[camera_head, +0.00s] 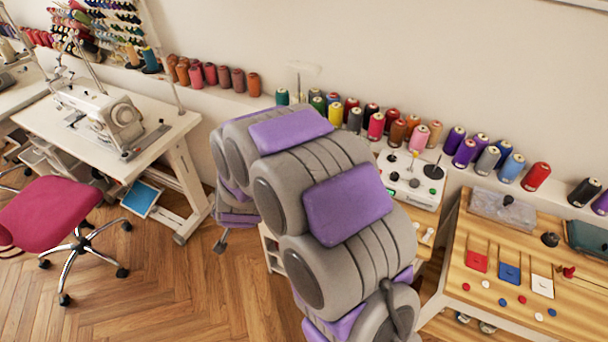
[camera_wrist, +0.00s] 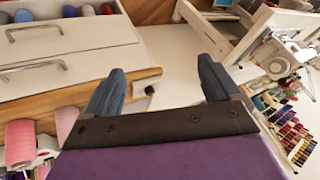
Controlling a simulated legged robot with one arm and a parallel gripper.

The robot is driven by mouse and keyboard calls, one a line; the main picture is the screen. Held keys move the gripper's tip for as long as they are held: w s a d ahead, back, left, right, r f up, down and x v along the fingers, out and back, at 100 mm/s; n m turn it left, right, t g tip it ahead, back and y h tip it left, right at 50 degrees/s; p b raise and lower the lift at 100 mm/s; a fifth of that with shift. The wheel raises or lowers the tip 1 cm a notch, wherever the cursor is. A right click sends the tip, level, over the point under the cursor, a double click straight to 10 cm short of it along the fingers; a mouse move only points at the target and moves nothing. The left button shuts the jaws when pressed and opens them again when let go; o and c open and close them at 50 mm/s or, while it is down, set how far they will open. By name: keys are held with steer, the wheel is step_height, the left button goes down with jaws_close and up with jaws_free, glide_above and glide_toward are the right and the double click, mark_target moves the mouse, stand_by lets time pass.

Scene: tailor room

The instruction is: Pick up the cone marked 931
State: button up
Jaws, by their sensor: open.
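Many thread cones stand in a row on the wall ledge in the head view, among them a yellow cone (camera_head: 335,114), a pink cone (camera_head: 419,138), a purple cone (camera_head: 464,153) and a red cone (camera_head: 536,177). No 931 marking is readable on any cone, so I cannot tell which one it is. In the wrist view my gripper (camera_wrist: 160,88) is open, its two blue-grey fingers apart with nothing between them. A pink cone (camera_wrist: 20,145) shows at the lower left there, outside the fingers. My gripper is not visible in the head view, where my arm hides part of the scene.
A sewing table (camera_head: 170,125) with a machine (camera_head: 100,112) and a magenta chair (camera_head: 50,213) stand at left. A wooden worktable (camera_head: 480,262) with small coloured pieces is at right. A white drawer unit (camera_wrist: 75,45) shows in the wrist view. Wooden floor (camera_head: 150,290) is clear at lower left.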

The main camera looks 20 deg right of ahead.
steer(key=w+d+f+m+t+h+p, duration=0.1)
steer(key=w+d+f+m+t+h, duration=0.1)
steer(key=w+d+f+h, duration=0.3)
steer(key=s+d+f+t+h+p, duration=0.25)
steer(key=s+d+t+h, duration=0.25)
steer(key=d+h, duration=0.4)
steer(key=shift+y, duration=0.7)
steer(key=x, duration=0.4)
steer(key=b+x, duration=0.1)
steer(key=x, duration=0.2)
steer(key=f+b+x, duration=0.1)
steer(key=x, duration=0.3)
steer(key=shift+w+d, duration=0.1)
steer(key=shift+d, duration=0.3)
steer(key=shift+w+d+b, duration=0.35)
steer(key=shift+w+d, duration=0.05)
steer(key=shift+d, duration=0.35)
steer(key=shift+b+x, duration=0.8)
steer(key=shift+x, duration=1.55)
